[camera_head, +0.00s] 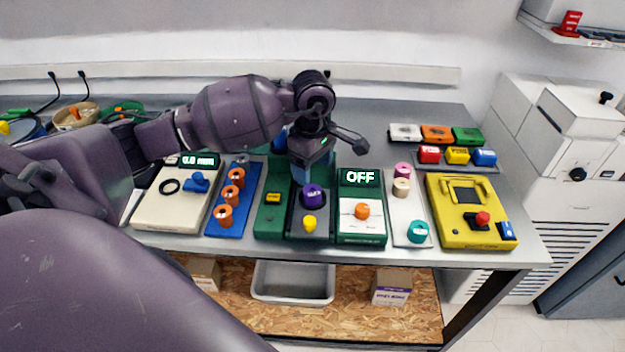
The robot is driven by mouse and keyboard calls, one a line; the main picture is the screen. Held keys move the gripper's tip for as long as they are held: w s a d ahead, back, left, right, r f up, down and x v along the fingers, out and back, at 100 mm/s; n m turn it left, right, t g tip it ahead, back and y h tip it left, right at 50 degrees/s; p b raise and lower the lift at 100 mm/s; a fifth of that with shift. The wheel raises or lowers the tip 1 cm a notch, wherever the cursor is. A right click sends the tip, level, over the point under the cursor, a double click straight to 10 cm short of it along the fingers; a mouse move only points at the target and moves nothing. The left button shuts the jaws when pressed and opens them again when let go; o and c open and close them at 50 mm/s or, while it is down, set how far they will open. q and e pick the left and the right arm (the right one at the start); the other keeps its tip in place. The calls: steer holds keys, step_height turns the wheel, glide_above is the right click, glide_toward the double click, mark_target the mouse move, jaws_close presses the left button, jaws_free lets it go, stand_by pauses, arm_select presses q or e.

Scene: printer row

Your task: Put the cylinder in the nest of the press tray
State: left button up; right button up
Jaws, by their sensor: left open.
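A green press-like unit (270,214) stands mid-table, with a dark grey tray (322,224) at its front. A short purple cylinder (313,195) sits upright on this tray, and a small yellow piece (309,224) is in front of it. I cannot tell whether the purple cylinder is seated in a nest. My left gripper (311,174) is open and points down just above and behind the purple cylinder; its fingertips are small and partly hidden. Other short cylinders stand nearby: orange ones on a blue rack (243,216) and pink, beige and teal ones on a white plate (400,231).
A white box with "0.0 mm" display (165,212) is at left. A green-and-white unit reading "OFF" (360,237) stands right of the tray, then a yellow device (460,220). Coloured blocks lie behind. Free table shows between the OFF unit and the coloured blocks.

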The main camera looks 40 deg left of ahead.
mark_target(313, 190)
arm_select(q)
step_height(313, 190, up, 6)
steer(key=shift+f, duration=0.2)
arm_select(e)
steer(key=shift+w+a+r, duration=0.1)
steer(key=shift+w+r, duration=0.25)
steer(key=shift+w, duration=0.2)
steer(key=shift+s, duration=0.15)
